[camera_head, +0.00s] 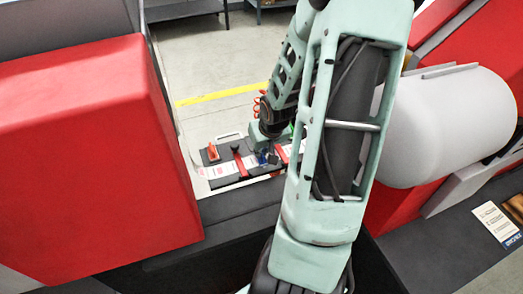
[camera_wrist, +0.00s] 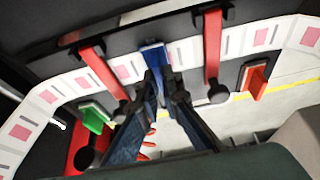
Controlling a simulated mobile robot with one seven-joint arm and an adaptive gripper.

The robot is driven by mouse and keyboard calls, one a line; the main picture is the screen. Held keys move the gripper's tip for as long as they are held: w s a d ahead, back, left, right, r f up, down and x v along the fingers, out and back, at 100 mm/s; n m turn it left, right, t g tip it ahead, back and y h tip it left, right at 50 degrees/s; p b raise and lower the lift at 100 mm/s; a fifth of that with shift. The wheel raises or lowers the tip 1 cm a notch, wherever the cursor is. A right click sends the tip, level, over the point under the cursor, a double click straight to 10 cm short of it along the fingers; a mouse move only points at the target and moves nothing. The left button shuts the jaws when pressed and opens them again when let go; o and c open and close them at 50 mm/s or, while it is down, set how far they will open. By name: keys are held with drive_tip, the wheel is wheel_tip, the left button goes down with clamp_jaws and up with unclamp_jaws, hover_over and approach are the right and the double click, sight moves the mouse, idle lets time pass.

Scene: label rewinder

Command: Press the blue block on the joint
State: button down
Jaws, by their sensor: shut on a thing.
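The blue block (camera_wrist: 152,54) stands on the label strip on the dark splice plate, between two red clamp bars, in the wrist view. My gripper (camera_wrist: 166,85) is shut on it, with a fingertip on each side. In the head view the blue block (camera_head: 263,158) is a small patch under my gripper (camera_head: 271,150), which is partly hidden by my arm. The label strip (camera_wrist: 192,50) with pink labels runs across the plate. The joint itself is hidden under or behind the block and fingers, and I cannot tell how firmly the block touches it.
Red clamp bars, left (camera_wrist: 103,74) and right (camera_wrist: 212,45), flank the block closely. A green piece (camera_wrist: 95,118) and an orange piece (camera_wrist: 256,80) sit near the plate's edge. A large red housing (camera_head: 90,150) fills the left of the head view. A grey roll (camera_head: 445,125) stands right.

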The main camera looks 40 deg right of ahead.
wheel_tip(320, 180, up, 5)
drive_tip(key=p, duration=0.5)
idle(0.3)
idle(0.4)
wheel_tip(320, 180, up, 3)
drive_tip(key=p, duration=0.3)
drive_tip(key=shift+p, duration=0.35)
drive_tip(key=shift+w, duration=0.1)
